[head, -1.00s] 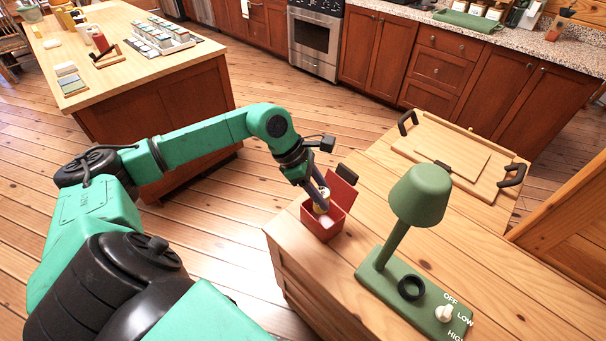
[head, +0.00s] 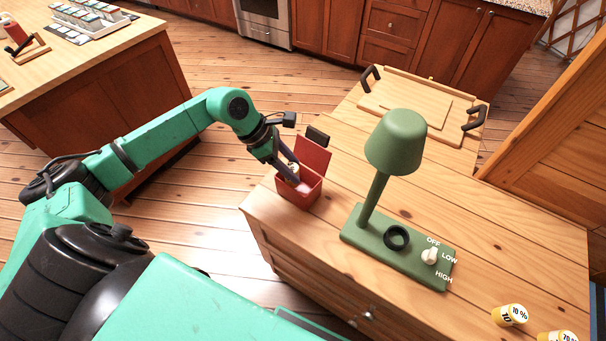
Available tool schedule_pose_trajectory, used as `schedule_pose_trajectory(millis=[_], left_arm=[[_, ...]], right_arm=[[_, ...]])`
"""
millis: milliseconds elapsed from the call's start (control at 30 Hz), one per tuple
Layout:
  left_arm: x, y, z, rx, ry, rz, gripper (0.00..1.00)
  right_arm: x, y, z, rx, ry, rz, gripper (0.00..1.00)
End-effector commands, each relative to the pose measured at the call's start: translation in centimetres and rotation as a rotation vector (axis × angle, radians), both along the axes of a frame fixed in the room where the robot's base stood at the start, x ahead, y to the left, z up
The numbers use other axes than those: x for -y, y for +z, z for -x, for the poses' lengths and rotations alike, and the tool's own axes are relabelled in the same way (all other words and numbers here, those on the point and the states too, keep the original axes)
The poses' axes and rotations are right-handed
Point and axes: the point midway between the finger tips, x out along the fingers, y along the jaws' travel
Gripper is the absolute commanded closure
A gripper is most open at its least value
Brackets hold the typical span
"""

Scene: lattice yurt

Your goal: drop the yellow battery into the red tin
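The red tin (head: 299,194) stands open on the near-left corner of the wooden cabinet top, its lid raised at the back. My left gripper (head: 295,176) points down into the tin's mouth. A small pale thing (head: 293,168) shows between its fingers, mostly hidden by them and by the tin. I cannot tell whether the fingers grip it or stand apart from it. Two yellow batteries lie at the lower right of the cabinet top: one marked 10 % (head: 510,315) and one marked 70 (head: 557,337), cut by the frame edge. My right gripper is out of view.
A green lamp (head: 395,142) with a dial on its base stands just right of the tin. A wooden tray (head: 452,130) with dark handles lies at the back. An island counter (head: 140,32) stands at the upper left, with wooden floor between.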

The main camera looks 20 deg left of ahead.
Motion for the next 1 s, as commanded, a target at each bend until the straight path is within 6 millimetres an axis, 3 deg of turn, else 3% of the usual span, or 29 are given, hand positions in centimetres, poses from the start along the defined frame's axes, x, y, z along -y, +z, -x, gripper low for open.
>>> schedule_pose_trajectory(millis=[67, 367, 533, 767, 933, 1000], left_arm=[[0.0, 0.0, 0.0, 0.000, 0.000, 0.000, 0.20], [-0.1, 0.0, 0.0, 0.000, 0.000, -0.001, 0.20], [-0.9, 1.1, 0.3, 0.001, 0.001, -0.003, 0.20], [-3.8, 5.8, 1.6, 0.001, 0.005, -0.010, 0.20], [-5.4, 9.1, 2.6, 0.001, 0.001, -0.008, 0.20], [-6.0, 10.9, 2.8, 0.003, 0.002, -0.002, 0.20]], right_arm=[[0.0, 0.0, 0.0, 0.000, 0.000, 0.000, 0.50], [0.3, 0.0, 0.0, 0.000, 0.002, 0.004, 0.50], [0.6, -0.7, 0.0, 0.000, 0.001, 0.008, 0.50], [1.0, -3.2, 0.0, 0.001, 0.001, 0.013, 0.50], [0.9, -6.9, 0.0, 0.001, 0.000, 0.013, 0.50], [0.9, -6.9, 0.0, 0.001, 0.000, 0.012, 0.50]])
